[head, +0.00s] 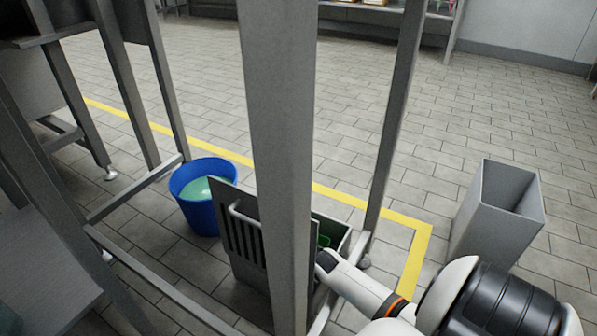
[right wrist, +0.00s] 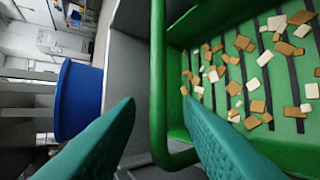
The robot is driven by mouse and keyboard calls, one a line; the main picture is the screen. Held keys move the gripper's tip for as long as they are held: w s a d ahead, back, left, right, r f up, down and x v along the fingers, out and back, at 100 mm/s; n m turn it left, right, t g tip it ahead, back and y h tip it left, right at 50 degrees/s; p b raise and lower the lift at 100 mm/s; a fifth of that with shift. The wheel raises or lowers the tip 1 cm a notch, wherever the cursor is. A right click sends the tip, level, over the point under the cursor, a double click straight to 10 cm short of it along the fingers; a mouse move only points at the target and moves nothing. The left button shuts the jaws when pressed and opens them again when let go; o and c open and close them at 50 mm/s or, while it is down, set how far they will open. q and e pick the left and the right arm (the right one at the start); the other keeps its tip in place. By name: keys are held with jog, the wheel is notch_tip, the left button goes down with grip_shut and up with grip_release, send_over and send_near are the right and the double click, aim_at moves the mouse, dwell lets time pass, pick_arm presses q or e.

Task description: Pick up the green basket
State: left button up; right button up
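The green basket (right wrist: 250,60) fills the right side of the right wrist view, with many tan and white cube-like pieces on its slotted floor. Its green handle bar (right wrist: 158,80) stands out on its near side. My right gripper (right wrist: 159,101) is open, and the bar shows in the gap between its two teal fingertips. I cannot tell whether either finger touches it. In the head view only a little of the basket (head: 325,240) shows behind a metal post, and the right fingers are hidden. My left gripper cannot be made out.
A thick grey post (head: 280,150) stands in front of the basket. A slotted grey metal box (head: 222,205) is around or beside it. A blue bucket (head: 197,215) stands to the left, a grey bin (head: 500,205) to the right.

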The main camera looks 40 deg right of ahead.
grip_shut()
jog(key=shift+r, duration=0.2)
dwell(0.3)
